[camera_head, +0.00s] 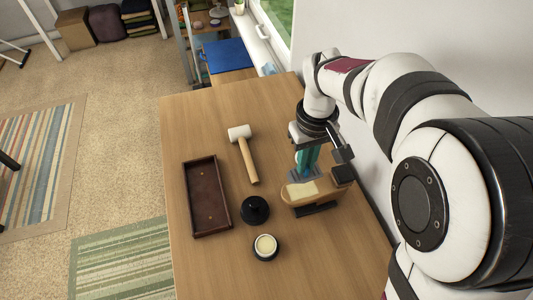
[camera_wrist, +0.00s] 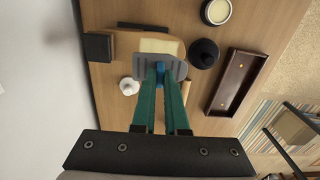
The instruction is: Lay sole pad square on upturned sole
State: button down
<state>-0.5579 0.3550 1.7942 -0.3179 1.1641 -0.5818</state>
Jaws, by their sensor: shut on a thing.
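The upturned sole (camera_head: 294,198) is a tan, rounded piece on a dark stand near the table's right side; it also shows in the wrist view (camera_wrist: 124,43). The cream sole pad (camera_head: 303,188) is over the sole's middle, and it shows in the wrist view (camera_wrist: 158,46) just beyond the fingertips. My gripper (camera_head: 303,175) points down at the sole with teal fingers and wide grey tips, shut on the pad's near edge. The tips hide that edge, also in the wrist view (camera_wrist: 159,67). I cannot tell whether the pad touches the sole.
A dark block (camera_head: 343,173) stands beside the sole. A white-headed mallet (camera_head: 247,157), a brown tray (camera_head: 186,188), a black lidded knob (camera_head: 256,209) and an open round jar (camera_head: 265,247) lie to the left. The table's front is clear. The wall is close on the right.

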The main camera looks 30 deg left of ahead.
jog(key=shift+d, duration=0.3)
jog(key=shift+f, duration=2.85)
jog(key=shift+f, duration=0.65)
jog(key=shift+c, duration=1.9)
grip_release()
jog(key=shift+r, duration=3.05)
